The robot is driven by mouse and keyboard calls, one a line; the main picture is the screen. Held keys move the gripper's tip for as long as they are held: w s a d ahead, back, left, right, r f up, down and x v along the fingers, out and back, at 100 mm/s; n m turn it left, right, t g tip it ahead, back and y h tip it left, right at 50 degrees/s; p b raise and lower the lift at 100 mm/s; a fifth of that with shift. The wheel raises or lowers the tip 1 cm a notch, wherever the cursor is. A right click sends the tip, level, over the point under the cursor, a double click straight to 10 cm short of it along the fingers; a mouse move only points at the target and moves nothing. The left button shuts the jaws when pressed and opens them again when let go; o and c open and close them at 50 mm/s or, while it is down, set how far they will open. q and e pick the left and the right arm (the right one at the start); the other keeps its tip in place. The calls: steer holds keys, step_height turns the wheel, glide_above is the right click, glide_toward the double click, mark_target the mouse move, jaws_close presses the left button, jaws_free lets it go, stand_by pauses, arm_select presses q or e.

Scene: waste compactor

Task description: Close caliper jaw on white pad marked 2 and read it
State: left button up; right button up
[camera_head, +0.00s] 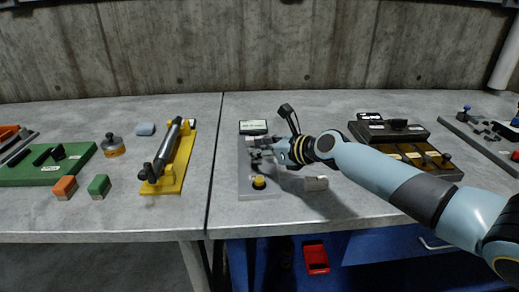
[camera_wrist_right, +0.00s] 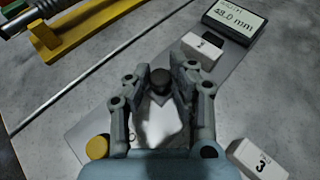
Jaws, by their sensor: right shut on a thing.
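In the head view my right gripper (camera_head: 261,150) reaches from the right over the grey caliper base plate (camera_head: 258,192). In the right wrist view its fingers (camera_wrist_right: 161,82) are shut on a dark round knob (camera_wrist_right: 160,77). A bright white piece (camera_wrist_right: 160,122) lies below the knob between the fingers; its marking is not readable. The display (camera_wrist_right: 236,23), at the plate's far end (camera_head: 253,127), seems to read 48.0 mm. A white pad (camera_wrist_right: 202,47) sits near it, its mark unclear. A white pad marked 3 (camera_wrist_right: 260,160) lies beside the plate (camera_head: 316,183). My left gripper is not in view.
A yellow button (camera_head: 259,182) is at the plate's near end. A yellow stand with a dark cylinder (camera_head: 170,165) is to the left, past the table seam. A dark tray (camera_head: 405,145) stands to the right.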

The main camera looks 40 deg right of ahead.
steer(key=shift+w+d+b, duration=0.25)
steer(key=shift+w+d, duration=0.15)
steer(key=shift+w, duration=0.25)
steer(key=shift+w+d+b, duration=0.2)
steer(key=shift+w+d, duration=0.2)
steer(key=shift+w, duration=0.25)
jaws_close()
steer(key=o, duration=0.9)
jaws_free()
steer(key=shift+d, duration=0.1)
steer(key=shift+v, duration=6)
